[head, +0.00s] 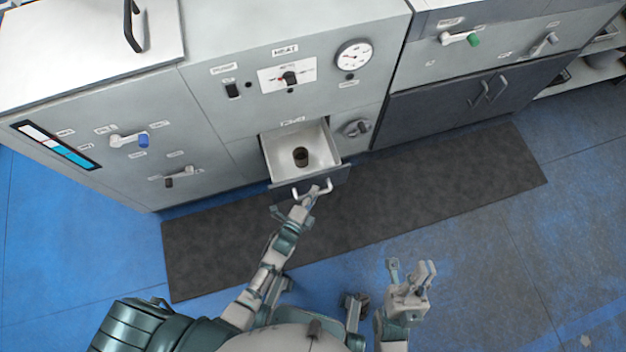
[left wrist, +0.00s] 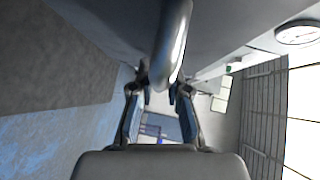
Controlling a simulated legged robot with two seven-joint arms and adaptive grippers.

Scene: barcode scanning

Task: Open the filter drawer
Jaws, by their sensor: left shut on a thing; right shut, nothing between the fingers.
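The filter drawer (head: 322,148) stands pulled out from the grey cabinet front in the head view. Its light interior shows, with a small dark round cup (head: 301,156) inside. My left gripper (head: 316,191) is shut on the metal drawer handle (head: 327,186) on the drawer's dark front. In the left wrist view the handle (left wrist: 173,45) runs down between the two fingers (left wrist: 160,88).
The cabinet panel above carries a HEAT knob (head: 290,79), a dark switch (head: 232,90) and a round gauge (head: 354,55). A knob (head: 357,128) sits right of the drawer. Blue-handled (head: 143,140) and green-handled (head: 473,40) valves flank it. A dark mat (head: 420,190) covers clear floor.

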